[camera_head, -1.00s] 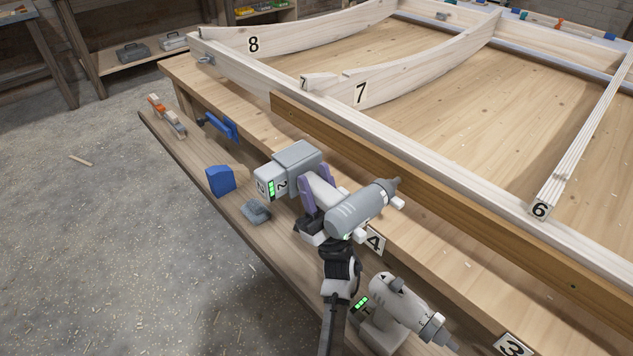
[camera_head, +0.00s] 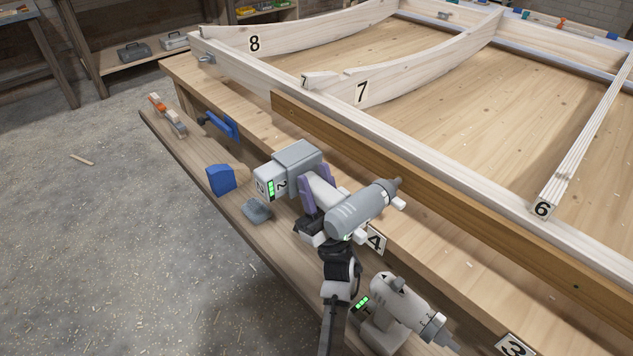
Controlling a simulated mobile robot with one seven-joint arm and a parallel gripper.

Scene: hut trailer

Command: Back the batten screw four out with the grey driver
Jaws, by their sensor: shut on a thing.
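My gripper (camera_head: 316,192), with purple fingers, is shut on the handle of the grey driver (camera_head: 358,210). The driver lies nearly level above the bench edge, its battery (camera_head: 272,187) marked 2 with green lights at the left. Its dark nose (camera_head: 397,184) points up and right towards the brown batten (camera_head: 440,193) fixed along the pale frame. I cannot tell whether the nose touches the batten. A plate marked 4 (camera_head: 376,241) shows just below the driver. No screw can be made out at the nose.
A second, pale driver (camera_head: 404,304) stands on the lower shelf, near a plate marked 3 (camera_head: 514,346). A blue block (camera_head: 221,180), a small grey piece (camera_head: 257,212) and a blue clamp (camera_head: 222,126) are to the left.

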